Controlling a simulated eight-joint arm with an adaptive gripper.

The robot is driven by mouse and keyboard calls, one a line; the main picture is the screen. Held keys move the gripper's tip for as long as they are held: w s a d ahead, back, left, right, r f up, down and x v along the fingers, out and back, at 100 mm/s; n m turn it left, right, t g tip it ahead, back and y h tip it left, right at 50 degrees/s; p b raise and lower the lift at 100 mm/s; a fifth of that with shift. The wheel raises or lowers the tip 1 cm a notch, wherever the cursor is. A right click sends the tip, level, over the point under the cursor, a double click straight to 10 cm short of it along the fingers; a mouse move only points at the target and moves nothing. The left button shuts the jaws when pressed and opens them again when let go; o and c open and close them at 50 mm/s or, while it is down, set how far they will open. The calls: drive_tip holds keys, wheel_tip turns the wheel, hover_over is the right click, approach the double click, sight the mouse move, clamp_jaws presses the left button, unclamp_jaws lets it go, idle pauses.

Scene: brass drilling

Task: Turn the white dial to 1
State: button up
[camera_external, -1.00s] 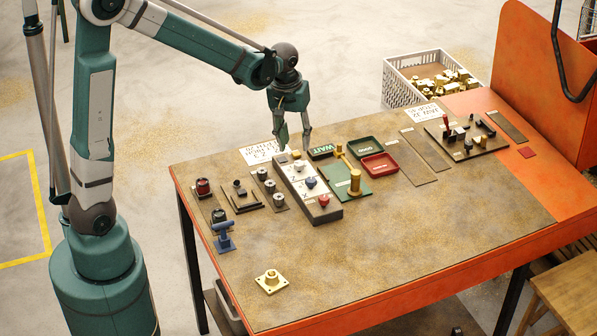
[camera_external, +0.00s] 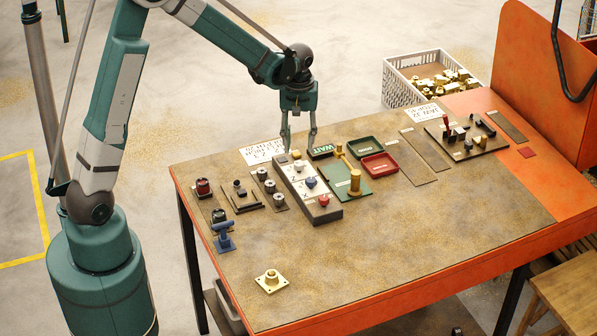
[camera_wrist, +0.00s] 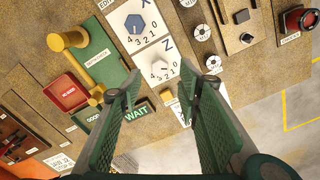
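In the external view, the white dial (camera_external: 298,166) is near the far end of the dial block (camera_external: 327,217). I cannot tell which digit it points to. The blue dial (camera_wrist: 137,24) is next to it, and the red dial (camera_external: 323,200) is at the near end. My gripper (camera_external: 300,142) is open and empty above the block's far end. In the wrist view, its fingertips (camera_wrist: 160,84) are apart on either side of the white dial's line.
A green plate with a brass lever (camera_external: 355,182) stands right of the block, close to it. The green tray (camera_external: 360,150) and red tray (camera_external: 380,165) lie beyond. Several knobs (camera_external: 270,187) are on the left. The table's front is mostly clear.

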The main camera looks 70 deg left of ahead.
sight(299, 164)
drive_tip(key=shift+f, duration=0.1)
drive_tip(key=shift+f, duration=3.8)
drive_tip(key=c, duration=0.9)
